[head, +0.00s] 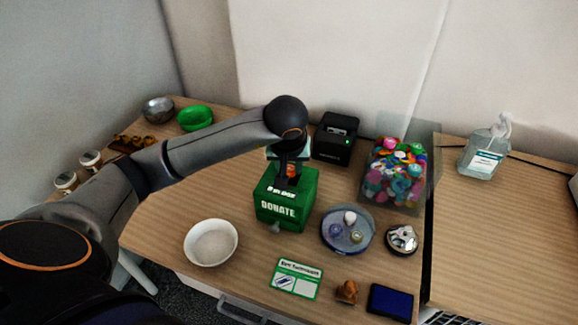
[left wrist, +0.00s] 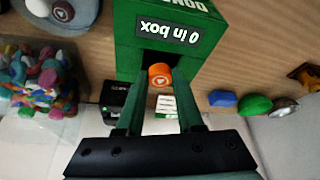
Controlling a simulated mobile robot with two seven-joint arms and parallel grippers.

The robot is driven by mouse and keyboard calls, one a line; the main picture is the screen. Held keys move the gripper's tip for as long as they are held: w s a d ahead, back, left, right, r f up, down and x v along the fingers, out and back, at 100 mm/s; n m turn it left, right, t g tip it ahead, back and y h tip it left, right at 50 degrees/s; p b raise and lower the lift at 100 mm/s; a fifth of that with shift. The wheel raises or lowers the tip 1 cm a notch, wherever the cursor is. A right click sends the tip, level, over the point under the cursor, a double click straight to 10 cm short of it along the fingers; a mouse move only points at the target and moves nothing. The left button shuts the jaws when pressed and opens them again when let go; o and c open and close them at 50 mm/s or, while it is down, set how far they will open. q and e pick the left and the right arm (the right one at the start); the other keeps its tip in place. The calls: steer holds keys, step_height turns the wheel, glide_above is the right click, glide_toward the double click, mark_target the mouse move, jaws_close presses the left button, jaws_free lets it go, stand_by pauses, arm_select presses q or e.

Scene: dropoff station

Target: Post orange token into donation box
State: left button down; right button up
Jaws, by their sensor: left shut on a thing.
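The green donation box (head: 285,207), marked "DONATE", stands upright near the middle of the desk. It fills the top of the left wrist view (left wrist: 125,30), where its display reads "0 in box". My left gripper (head: 289,174) is just above the box's top in the head view. In the left wrist view my left gripper (left wrist: 160,82) is shut on the orange token (left wrist: 160,76). The token shows as a small orange spot in the head view (head: 292,170). The token is close to the box; contact cannot be told. My right gripper is not in view.
A clear bin of colourful pieces (head: 394,177) and a black printer (head: 337,137) stand behind to the right. A round tray (head: 329,244), a chrome bell (head: 401,238), a white bowl (head: 210,243) and a card (head: 297,280) surround the box. Bare wood lies between them.

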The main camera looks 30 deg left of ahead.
arm_select(q)
steer(key=shift+c, duration=2.3)
jaws_free()
steer(key=shift+r+p, duration=2.15)
steer(key=shift+r, duration=0.85)
steer(key=shift+s+f, duration=0.1)
